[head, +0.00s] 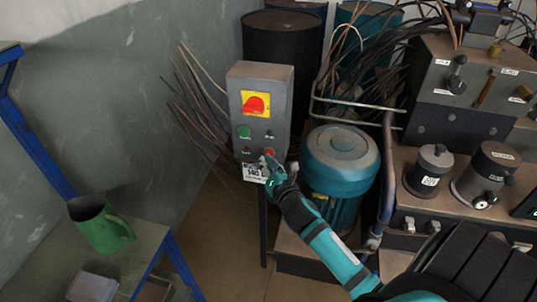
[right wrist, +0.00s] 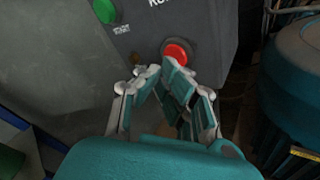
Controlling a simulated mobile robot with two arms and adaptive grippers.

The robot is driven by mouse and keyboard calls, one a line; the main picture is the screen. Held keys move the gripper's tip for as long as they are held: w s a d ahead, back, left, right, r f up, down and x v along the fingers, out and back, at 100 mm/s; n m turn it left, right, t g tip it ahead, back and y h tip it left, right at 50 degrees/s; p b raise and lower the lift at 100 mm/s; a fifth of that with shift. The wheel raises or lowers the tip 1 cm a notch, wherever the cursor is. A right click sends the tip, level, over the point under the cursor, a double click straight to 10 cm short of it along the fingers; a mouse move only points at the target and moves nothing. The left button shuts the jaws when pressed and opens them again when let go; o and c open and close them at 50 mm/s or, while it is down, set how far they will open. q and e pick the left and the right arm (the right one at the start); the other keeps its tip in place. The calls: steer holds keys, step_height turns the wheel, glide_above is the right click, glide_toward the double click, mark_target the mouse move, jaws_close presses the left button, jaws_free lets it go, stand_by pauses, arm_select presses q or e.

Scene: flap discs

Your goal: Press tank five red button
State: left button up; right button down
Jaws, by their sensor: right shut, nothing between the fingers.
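A grey control box (head: 262,80) stands on a post near the middle of the head view. Its front carries a large red switch on a yellow plate (head: 247,112), a green button (head: 244,132) and a small red button (head: 269,153) low on the right. My right gripper (head: 268,162) is shut and empty, its tips just below the small red button. In the right wrist view the red button (right wrist: 176,48) is right beyond the fingertips (right wrist: 165,72); I cannot tell whether they touch. My left gripper is in neither view. No tank number is readable.
A teal motor-like drum (head: 342,150) stands close right of the box, beside my right arm. Loose cables (head: 195,100) hang behind the box. A bench with a green jug (head: 98,225) is at lower left. Grey machinery (head: 470,95) fills the right.

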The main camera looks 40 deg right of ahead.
steer(key=shift+r, duration=0.1)
stand_by(0.3)
steer(key=shift+s+a, duration=0.6)
steer(key=shift+a, duration=0.1)
steer(key=s+a, duration=0.3)
steer(key=shift+s+a+p, duration=0.1)
steer(key=shift+a+p, duration=0.3)
stand_by(0.7)
